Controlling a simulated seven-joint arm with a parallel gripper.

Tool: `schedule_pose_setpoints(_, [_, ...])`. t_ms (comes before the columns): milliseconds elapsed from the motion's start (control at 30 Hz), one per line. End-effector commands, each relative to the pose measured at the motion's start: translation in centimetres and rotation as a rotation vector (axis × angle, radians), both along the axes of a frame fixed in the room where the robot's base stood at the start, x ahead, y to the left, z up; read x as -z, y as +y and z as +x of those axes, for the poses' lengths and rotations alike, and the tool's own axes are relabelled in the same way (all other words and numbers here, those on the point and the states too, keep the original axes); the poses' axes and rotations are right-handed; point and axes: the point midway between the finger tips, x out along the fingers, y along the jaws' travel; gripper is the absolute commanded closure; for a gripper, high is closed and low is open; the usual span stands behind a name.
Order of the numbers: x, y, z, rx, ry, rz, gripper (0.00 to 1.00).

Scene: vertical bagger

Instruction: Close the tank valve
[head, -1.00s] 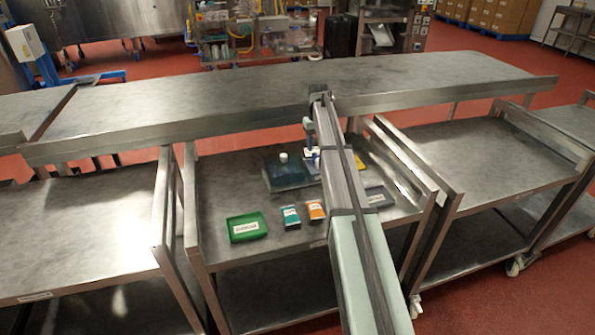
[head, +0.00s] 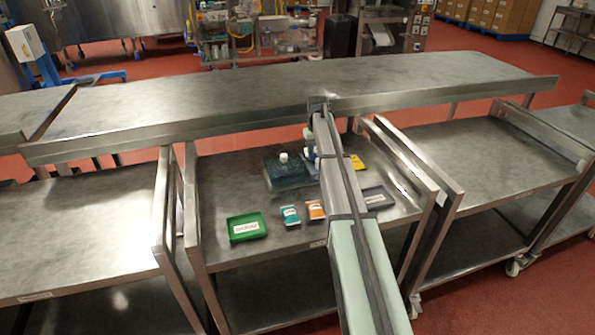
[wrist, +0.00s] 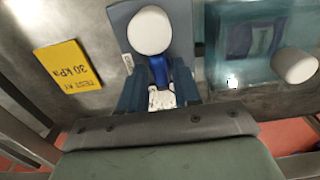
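The tank (head: 285,174) is a clear teal box with a white cap, on the middle steel cart; it is at the right of the wrist view (wrist: 230,68). Beside it in the wrist view is a blue-grey fixture (wrist: 122,18) with a round white top (wrist: 150,31) and a bright blue lever (wrist: 158,72), which looks like the valve handle. My gripper (wrist: 159,84) has its two blue-grey fingers apart, one on each side of the lever. Whether they touch it I cannot tell. In the head view my arm hides the gripper and most of the valve.
A yellow card (wrist: 68,66) reading "TEST AT 30 kPa" lies left in the wrist view. A green tray (head: 246,227), a teal packet (head: 290,215), an orange packet (head: 315,210) and a grey tray (head: 377,198) sit on the cart. A raised steel table (head: 200,105) stands behind.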

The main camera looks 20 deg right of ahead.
Motion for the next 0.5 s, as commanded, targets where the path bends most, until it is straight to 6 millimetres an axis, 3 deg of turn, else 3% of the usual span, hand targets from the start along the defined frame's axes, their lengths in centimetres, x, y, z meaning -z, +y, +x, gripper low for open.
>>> schedule_pose_setpoints(300, [-0.02, 0.0, 0.0, 0.0, 0.0, 0.0, 0.99])
schedule_pose_setpoints(500, [-0.02, 0.0, 0.0, 0.008, 0.0, 0.0, 1.0])
